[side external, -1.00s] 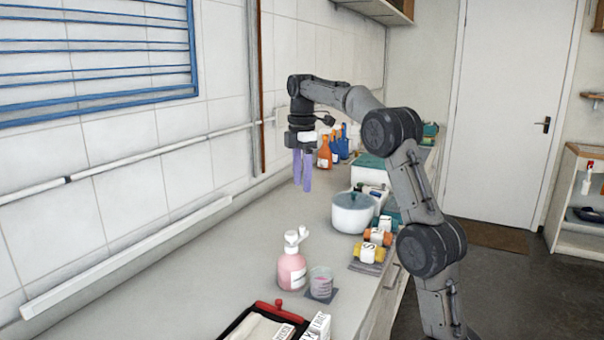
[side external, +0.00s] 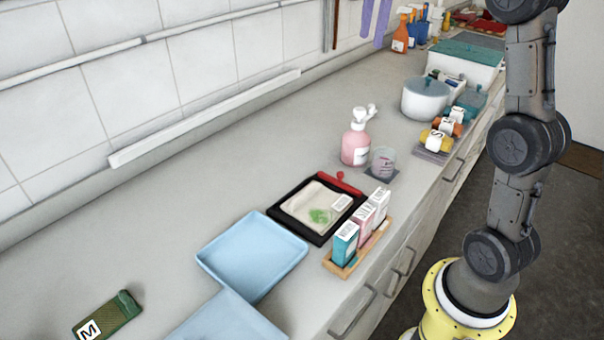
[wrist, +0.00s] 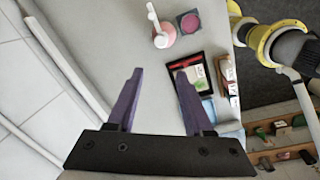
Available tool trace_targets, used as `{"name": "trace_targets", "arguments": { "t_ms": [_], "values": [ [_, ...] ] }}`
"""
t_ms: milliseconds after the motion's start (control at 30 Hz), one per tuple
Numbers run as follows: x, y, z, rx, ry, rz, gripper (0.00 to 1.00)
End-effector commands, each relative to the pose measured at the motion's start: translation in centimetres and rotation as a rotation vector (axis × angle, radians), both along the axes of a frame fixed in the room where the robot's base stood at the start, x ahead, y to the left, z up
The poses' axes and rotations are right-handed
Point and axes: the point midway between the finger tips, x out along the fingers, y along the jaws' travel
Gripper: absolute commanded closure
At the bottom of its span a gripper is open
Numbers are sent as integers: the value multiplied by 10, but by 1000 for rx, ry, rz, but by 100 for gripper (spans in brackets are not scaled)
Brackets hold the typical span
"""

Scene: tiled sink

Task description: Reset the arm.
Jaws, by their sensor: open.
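My gripper (side external: 373,41) shows at the top edge of the side view, where only its two purple fingers are in sight, left of the orange spray bottle. In the wrist view my gripper (wrist: 158,74) is open, with a wide gap between the fingers and nothing held. It is above the counter (side external: 190,190), apart from the things on it. The wrist and upper part of my arm are cut off in the side view.
A pink pump bottle (side external: 355,148), a white pot (side external: 425,98), a black-framed tray (side external: 275,212), a box rack (side external: 342,268) and blue trays (side external: 252,250) stand on the counter. A green item marked M (side external: 108,315) lies front left. The counter along the wall is clear.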

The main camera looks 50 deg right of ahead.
Motion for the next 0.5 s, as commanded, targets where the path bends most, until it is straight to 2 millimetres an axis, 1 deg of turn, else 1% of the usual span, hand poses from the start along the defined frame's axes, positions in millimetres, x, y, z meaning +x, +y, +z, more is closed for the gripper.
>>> {"name": "trace_targets", "arguments": {
  "t_ms": [33, 100, 233, 300, 367, 467, 500],
  "values": [
    [-14, 23, 10, -9, -22, 32, 49],
    [-31, 49, 17, -15, -50, 42, 49],
    [-67, 91, 18, -13, -109, 10, 49],
    [-87, 110, 12, -6, -145, -28, 49],
    [-105, 124, 5, 5, -176, -68, 49],
    [-133, 143, -13, 34, -225, -152, 49],
    [-144, 149, -22, 48, -244, -190, 49]
  ]
}}
